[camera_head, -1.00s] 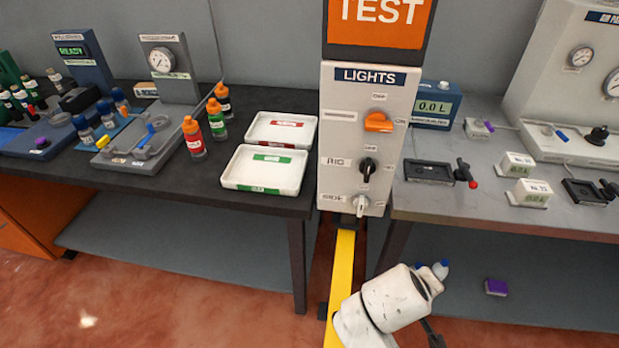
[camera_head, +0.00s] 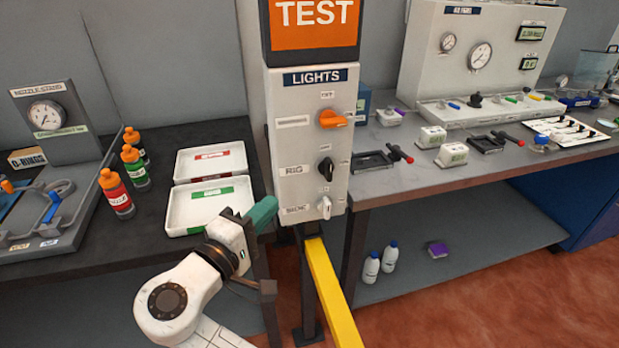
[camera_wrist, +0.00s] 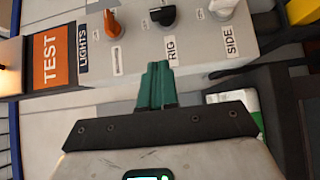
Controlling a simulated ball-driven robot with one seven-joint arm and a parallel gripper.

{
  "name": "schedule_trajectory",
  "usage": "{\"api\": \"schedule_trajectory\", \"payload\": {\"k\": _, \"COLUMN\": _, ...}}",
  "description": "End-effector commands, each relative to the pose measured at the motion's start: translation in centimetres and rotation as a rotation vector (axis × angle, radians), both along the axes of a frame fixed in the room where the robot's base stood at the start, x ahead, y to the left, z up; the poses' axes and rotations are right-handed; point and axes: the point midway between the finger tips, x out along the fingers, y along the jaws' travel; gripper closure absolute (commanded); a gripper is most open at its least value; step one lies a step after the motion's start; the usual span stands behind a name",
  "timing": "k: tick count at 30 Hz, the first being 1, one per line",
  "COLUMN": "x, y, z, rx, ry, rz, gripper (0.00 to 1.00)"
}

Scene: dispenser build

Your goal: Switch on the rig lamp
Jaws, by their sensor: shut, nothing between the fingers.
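The grey LIGHTS panel (camera_head: 288,105) hangs below an orange TEST sign. It carries a black RIG knob (camera_head: 326,168), which stands roughly upright, between an orange knob (camera_head: 333,119) above and a white SIDE knob (camera_head: 324,207) below. My gripper (camera_head: 266,211) has teal fingers, shut and empty, at the lower left of the panel, apart from the knobs. In the wrist view my gripper's fingers (camera_wrist: 157,72) point at the panel near the RIG label, and the RIG knob (camera_wrist: 162,13) lies beyond them. No lamp is identifiable.
Left of the panel, a dark bench holds a green-labelled white tray (camera_head: 180,212), a red-labelled tray (camera_head: 185,168) and orange-capped bottles (camera_head: 116,193). A grey bench (camera_head: 400,178) with small devices is at right. A yellow beam (camera_head: 328,295) runs below the panel.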

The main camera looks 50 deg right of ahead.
Motion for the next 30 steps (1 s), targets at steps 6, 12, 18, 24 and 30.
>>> {"api": "schedule_trajectory", "payload": {"k": 6, "x": 0.0, "y": -0.5, "z": 0.0, "rx": 0.002, "ry": 0.000, "rz": -0.001, "gripper": 1.00}}
{"api": "schedule_trajectory", "payload": {"k": 12, "x": 0.5, "y": -3.1, "z": 0.1, "rx": 0.003, "ry": 0.000, "rz": -0.004, "gripper": 1.00}}
{"api": "schedule_trajectory", "payload": {"k": 18, "x": 1.2, "y": -7.0, "z": 0.1, "rx": 0.003, "ry": 0.001, "rz": -0.005, "gripper": 1.00}}
{"api": "schedule_trajectory", "payload": {"k": 24, "x": 1.5, "y": -10.6, "z": 0.1, "rx": 0.003, "ry": 0.001, "rz": -0.004, "gripper": 1.00}}
{"api": "schedule_trajectory", "payload": {"k": 30, "x": 0.1, "y": -12.5, "z": 0.0, "rx": 0.003, "ry": 0.001, "rz": -0.001, "gripper": 1.00}}
